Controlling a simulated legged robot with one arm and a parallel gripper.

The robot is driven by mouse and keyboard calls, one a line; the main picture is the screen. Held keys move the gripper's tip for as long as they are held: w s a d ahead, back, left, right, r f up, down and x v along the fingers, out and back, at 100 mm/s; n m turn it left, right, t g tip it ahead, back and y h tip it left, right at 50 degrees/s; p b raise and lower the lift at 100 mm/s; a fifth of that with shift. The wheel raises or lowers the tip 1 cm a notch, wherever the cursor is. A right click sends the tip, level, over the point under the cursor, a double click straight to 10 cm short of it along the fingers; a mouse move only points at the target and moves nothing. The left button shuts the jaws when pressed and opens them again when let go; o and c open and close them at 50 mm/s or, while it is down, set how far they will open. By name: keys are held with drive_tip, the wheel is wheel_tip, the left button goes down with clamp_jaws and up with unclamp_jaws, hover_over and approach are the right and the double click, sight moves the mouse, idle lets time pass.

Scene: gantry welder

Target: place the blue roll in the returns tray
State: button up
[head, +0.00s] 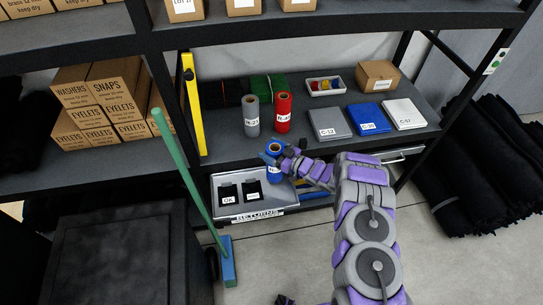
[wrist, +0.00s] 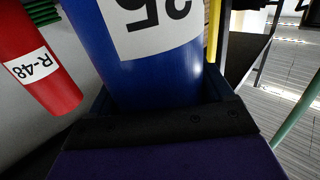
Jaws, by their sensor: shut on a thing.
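The blue roll (head: 274,174) is upright in my gripper (head: 275,157), with a white label partly hidden. In the wrist view the blue roll (wrist: 130,75) fills the middle between the jaws (wrist: 155,110), its label upside down. The gripper is shut on it. The grey returns tray (head: 226,215) sits on a lower level, with a "RETURNS" label on its front. In the head view the roll overlaps the tray's right back part. I cannot tell its height above the tray floor. Two dark labelled items (head: 240,191) lie in the tray.
A grey roll (head: 251,115) and a red roll (head: 283,112) stand on the shelf behind; the red roll (wrist: 35,60) shows close by in the wrist view. A yellow level (head: 193,105) stands by the shelf post.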

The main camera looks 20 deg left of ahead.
drive_tip(key=shift+f, duration=0.2)
drive_tip(key=f, duration=0.1)
drive_tip(key=d+f+b, duration=0.1)
drive_tip(key=shift+f, duration=0.35)
drive_tip(key=o, duration=1.7)
drive_tip(key=shift+a+f, duration=0.1)
drive_tip(key=shift+a, duration=0.2)
drive_tip(key=shift+o, duration=0.6)
drive_tip(key=shift+d, duration=0.15)
drive_tip(key=p+v, duration=0.2)
drive_tip(key=v, duration=1)
drive_tip(key=shift+d, duration=0.2)
